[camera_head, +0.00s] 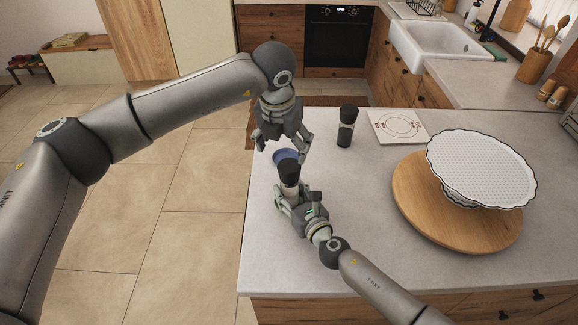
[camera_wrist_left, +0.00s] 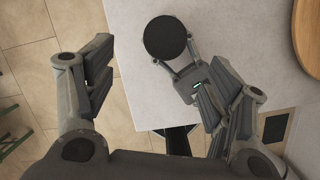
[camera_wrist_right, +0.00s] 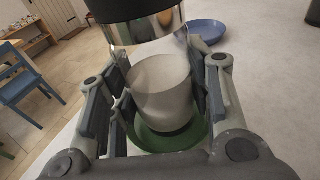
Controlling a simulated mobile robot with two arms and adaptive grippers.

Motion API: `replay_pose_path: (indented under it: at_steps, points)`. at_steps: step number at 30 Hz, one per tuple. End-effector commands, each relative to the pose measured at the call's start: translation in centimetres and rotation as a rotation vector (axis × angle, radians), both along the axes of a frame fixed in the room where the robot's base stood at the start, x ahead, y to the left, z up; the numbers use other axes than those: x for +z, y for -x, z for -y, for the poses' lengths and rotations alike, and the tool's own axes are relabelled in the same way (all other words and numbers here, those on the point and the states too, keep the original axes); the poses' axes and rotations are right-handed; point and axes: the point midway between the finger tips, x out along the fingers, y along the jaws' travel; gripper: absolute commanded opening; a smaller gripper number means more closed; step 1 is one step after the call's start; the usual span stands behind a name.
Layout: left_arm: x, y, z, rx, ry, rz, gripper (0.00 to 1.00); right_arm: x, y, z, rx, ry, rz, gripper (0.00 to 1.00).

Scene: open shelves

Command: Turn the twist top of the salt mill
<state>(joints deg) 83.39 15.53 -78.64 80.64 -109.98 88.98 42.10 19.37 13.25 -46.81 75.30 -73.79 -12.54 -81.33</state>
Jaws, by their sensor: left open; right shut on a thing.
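The salt mill has a black twist top (camera_head: 289,171) with a silver band and a clear body of white salt (camera_wrist_right: 161,90). My right gripper (camera_head: 292,194) is shut on the mill's body, a finger on either side. My left gripper (camera_head: 282,147) is open and points down, above and just behind the mill. In the left wrist view the round black top (camera_wrist_left: 166,37) shows beyond the fingers, between their lines; they do not appear to touch it.
A blue dish (camera_head: 284,156) lies just behind the mill. A white scalloped stand (camera_head: 483,168) on a round wooden board (camera_head: 423,215) fills the right. The counter's front middle is mostly clear.

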Motion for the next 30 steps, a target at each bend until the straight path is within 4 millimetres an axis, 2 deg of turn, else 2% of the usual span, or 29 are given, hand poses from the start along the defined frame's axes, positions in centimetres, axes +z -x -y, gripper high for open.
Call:
replay_pose_path:
  at_steps: [7,13,17,24,30]
  points:
    - [0.4,1.4,0.1,0.088,0.068,0.094,0.76,-0.1,0.0,0.0,0.001,0.000,-0.001,0.31]
    - [-0.3,1.4,0.2,0.107,0.083,0.110,0.76,-0.1,0.0,0.0,0.001,0.000,-0.001,0.31]
    - [-2.2,0.7,0.4,0.107,0.081,0.109,0.76,-0.1,0.0,0.0,0.001,0.000,-0.001,0.31]
    - [-6.7,-1.2,0.9,0.106,0.082,0.108,0.76,0.0,0.0,0.0,0.001,0.000,-0.001,0.31]
    - [-9.4,-2.3,1.2,0.105,0.082,0.110,0.76,0.0,0.0,0.0,0.001,0.000,-0.001,0.31]
